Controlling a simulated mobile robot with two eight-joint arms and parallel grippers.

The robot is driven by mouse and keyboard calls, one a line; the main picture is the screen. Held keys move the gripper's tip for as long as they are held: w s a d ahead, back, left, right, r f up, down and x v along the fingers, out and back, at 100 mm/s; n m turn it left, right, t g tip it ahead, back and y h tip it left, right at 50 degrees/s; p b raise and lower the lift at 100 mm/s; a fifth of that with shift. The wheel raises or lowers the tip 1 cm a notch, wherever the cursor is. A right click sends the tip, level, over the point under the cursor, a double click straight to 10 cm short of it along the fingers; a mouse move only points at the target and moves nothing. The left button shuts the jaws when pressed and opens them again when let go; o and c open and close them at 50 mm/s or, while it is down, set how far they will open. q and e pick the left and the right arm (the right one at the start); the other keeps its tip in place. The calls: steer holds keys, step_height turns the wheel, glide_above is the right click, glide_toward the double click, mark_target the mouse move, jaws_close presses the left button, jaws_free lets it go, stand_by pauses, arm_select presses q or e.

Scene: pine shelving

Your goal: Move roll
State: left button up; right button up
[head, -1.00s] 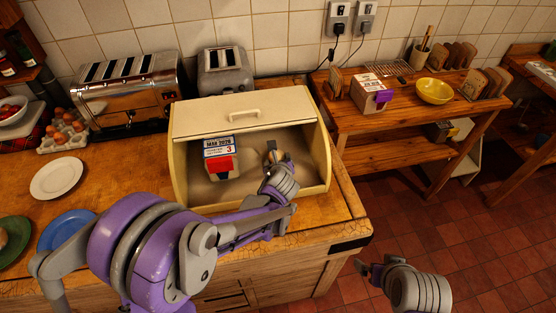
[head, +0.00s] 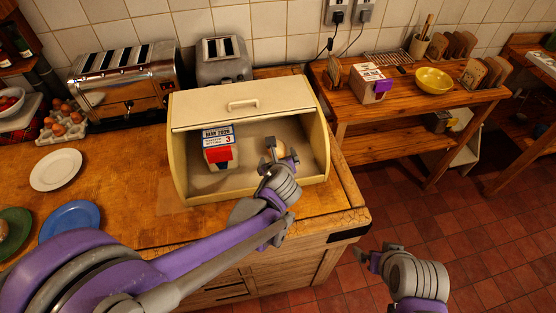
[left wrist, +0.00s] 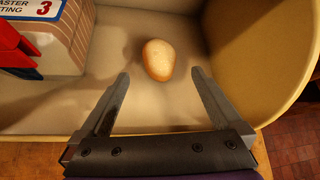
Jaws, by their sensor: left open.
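A small round brown roll (left wrist: 158,60) lies on the floor of the open cream bread bin (head: 178,165). In the head view the roll (head: 270,149) is partly hidden by my left gripper (head: 279,158), which reaches into the right part of the bin. In the left wrist view my left gripper (left wrist: 160,85) is open and empty. The roll lies just beyond its fingertips, roughly centred between them, not gripped. My right gripper (head: 380,254) hangs over the red tiled floor, away from the counter; its finger gap is unclear.
A bread bag with a red clip (head: 219,149) stands inside the bin, left of the roll. The bin's curved right wall (left wrist: 270,50) is close to the roll. A plate (head: 56,169), blue plate (head: 69,223) and toaster (head: 125,82) are left of the bin.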

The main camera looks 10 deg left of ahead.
arm_select(q)
steer(key=v, duration=0.4)
steer(key=shift+s+r, duration=0.15)
steer(key=shift+s, duration=0.1)
steer(key=s+a+n+g, duration=0.1)
steer(key=s+a+n, duration=0.2)
steer(key=s+n, duration=0.3)
steer(key=s+a+f+n+g+h, duration=0.1)
steer(key=s+n, duration=0.5)
steer(key=n, duration=0.7)
steer(key=s+a+f+n+g, duration=0.1)
steer(key=s+a+n+g, duration=0.1)
steer(key=s+a+n, duration=0.2)
steer(key=shift+s+a+f+n+g+h, duration=0.15)
steer(key=shift+s+n, duration=0.35)
steer(key=shift+n, duration=0.4)
steer(key=shift+s+a+r+n+g+h, duration=0.1)
steer(key=shift+s+n, duration=0.4)
steer(key=shift+n, duration=0.4)
steer(key=shift+s+a+f+n+g+h, duration=0.15)
steer(key=shift+s+n, duration=0.35)
steer(key=shift+n, duration=0.4)
steer(key=shift+s+d+n, duration=0.2)
steer(key=shift+s+n, duration=0.2)
steer(key=shift+n, duration=0.4)
